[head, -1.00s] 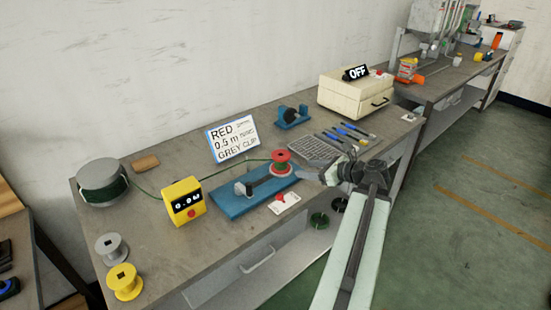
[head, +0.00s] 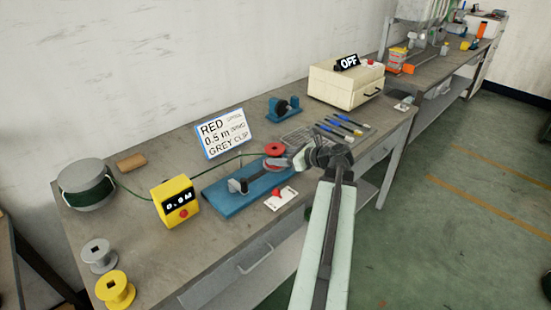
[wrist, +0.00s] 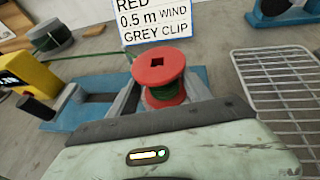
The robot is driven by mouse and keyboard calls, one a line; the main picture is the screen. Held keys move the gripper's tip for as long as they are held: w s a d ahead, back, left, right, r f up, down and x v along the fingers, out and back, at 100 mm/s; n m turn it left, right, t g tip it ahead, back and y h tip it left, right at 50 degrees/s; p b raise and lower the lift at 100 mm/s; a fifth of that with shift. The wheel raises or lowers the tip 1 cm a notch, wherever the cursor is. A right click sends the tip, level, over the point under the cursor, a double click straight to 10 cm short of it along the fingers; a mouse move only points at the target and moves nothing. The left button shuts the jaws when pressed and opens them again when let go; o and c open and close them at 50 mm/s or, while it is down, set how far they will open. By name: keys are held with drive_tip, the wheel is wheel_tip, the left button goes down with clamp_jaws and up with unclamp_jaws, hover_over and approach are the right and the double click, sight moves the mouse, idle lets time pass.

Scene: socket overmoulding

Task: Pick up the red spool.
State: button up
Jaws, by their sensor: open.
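The red spool (head: 274,149) stands upright on the right end of the blue winder base (head: 232,199), with green wire wound on it. In the wrist view the red spool (wrist: 159,66) shows its round top flange with a square hole. My gripper (head: 285,161) is at the spool from the right, partly covering its lower part. In the wrist view the grey fingers of my gripper (wrist: 162,98) are open, one on each side of the spool. I cannot tell whether either finger touches it.
A green wire runs from the spool past the yellow meter (head: 175,201) to a large grey reel (head: 86,185). A sign (head: 225,133) stands behind. A wire rack (wrist: 285,90) lies to the right. Grey (head: 99,256) and yellow spools (head: 115,290) stand front left.

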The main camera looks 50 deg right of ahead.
drive_tip(key=b+x, duration=0.2)
drive_tip(key=x, duration=0.3)
drive_tip(key=shift+w+d+f, duration=0.1)
drive_tip(key=shift+w, duration=0.05)
clamp_jaws()
wheel_tip(320, 180, up, 11)
drive_tip(key=p, duration=1)
drive_tip(key=shift+f, duration=0.4)
